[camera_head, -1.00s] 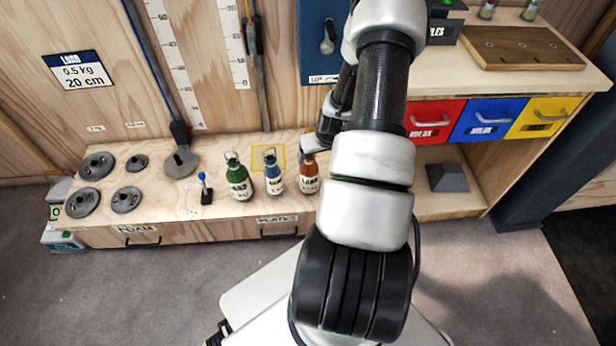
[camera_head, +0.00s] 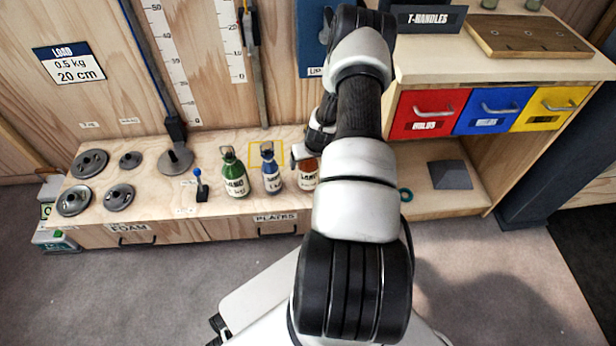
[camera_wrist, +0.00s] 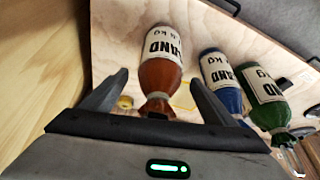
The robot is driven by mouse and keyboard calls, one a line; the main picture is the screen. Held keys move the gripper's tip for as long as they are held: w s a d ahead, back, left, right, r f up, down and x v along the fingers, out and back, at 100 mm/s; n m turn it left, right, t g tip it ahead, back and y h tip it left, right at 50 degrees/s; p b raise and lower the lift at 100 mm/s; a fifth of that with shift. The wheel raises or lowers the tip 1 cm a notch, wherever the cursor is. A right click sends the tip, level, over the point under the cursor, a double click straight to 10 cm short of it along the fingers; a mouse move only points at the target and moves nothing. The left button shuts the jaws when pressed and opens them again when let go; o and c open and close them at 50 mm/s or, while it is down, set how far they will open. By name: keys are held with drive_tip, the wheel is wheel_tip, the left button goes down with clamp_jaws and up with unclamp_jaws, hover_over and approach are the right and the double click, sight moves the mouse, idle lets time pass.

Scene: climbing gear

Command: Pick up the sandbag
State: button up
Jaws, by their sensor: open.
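Three bottle-shaped sandbags with white "SAND" labels stand upright on the low wooden bench: green (camera_head: 235,175), blue (camera_head: 271,172) and orange (camera_head: 306,175). In the wrist view the orange sandbag (camera_wrist: 160,72) is nearest, its tied neck toward me; the blue (camera_wrist: 222,80) and green (camera_wrist: 266,98) ones stand to its right. My gripper (camera_wrist: 158,80) is open, its two fingers on either side of the orange sandbag's upper part in the picture. In the head view my arm hides the gripper's fingers and part of the orange sandbag.
Several grey weight plates (camera_head: 90,163) and a blue-topped lever (camera_head: 200,186) are on the bench's left. Red (camera_head: 428,112), blue and yellow drawers sit under a shelf at right. A yellow outline (camera_head: 268,145) marks the bench.

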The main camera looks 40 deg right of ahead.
drive_tip(key=shift+w+f, duration=0.1)
drive_tip(key=shift+f, duration=0.15)
